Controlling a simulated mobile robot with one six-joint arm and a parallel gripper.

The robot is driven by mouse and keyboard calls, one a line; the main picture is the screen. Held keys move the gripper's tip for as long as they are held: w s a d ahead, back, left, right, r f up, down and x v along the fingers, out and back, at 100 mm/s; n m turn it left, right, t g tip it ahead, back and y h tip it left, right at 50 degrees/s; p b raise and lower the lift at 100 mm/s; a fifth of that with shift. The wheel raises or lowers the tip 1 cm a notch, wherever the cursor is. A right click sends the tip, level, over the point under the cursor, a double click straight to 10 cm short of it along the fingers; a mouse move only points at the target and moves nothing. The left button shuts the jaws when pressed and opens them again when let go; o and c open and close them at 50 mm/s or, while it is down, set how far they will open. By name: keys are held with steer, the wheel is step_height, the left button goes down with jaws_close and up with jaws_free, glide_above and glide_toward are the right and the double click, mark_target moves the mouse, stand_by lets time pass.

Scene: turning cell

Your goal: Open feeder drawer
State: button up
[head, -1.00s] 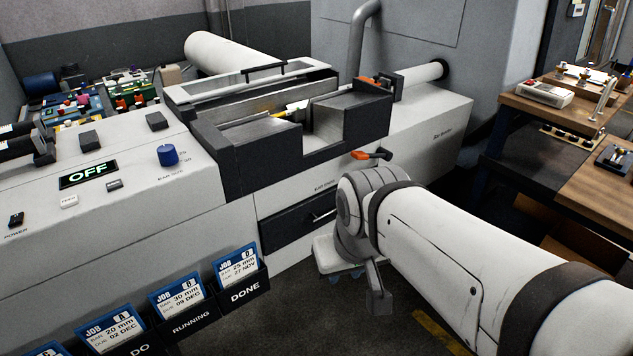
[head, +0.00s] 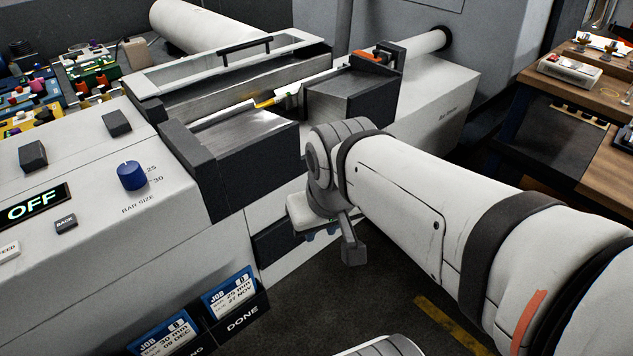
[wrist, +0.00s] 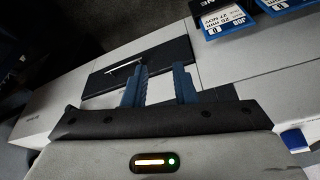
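The feeder drawer is a dark front panel low on the pale bar feeder. In the wrist view the drawer (wrist: 172,51) lies just beyond my fingers, with its thin silver handle (wrist: 122,69) to the left of them, near the left fingertip. The drawer front looks flush with the feeder. In the head view only part of the drawer (head: 270,243) shows; my wrist covers most of it and its handle. My gripper (wrist: 161,70) is open, its two blue fingers apart with nothing visible between them. In the head view my gripper (head: 320,237) points at the drawer, its fingertips partly hidden.
Above the drawer is the feeder's open trough (head: 240,135) with dark blocks. Job card holders (head: 235,312) hang below. A wooden bench (head: 600,95) stands right. Floor in front is clear.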

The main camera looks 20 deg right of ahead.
steer(key=w+a+f+m+y+b, duration=0.1)
steer(key=w+f+m+y+b, duration=0.25)
steer(key=f+b, duration=0.45)
steer(key=w+a+f+m+y+b, duration=0.1)
steer(key=w+f+m+y+b, duration=0.1)
steer(key=w+f+y+b, duration=0.65)
steer(key=w+d+f+m+t+h+b, duration=0.35)
steer(key=d+f+t, duration=0.3)
steer(key=d, duration=0.35)
steer(key=w+d+f+m+t+h+b, duration=0.3)
steer(key=w+d+f+m+t+b, duration=0.2)
steer(key=d+f, duration=0.4)
steer(key=x, duration=0.4)
steer(key=d+x, duration=0.1)
steer(key=x, duration=0.1)
steer(key=shift+w+r, duration=0.35)
steer(key=shift+w, duration=0.2)
steer(key=shift+c, duration=0.3)
jaws_close()
steer(key=shift+a, duration=0.1)
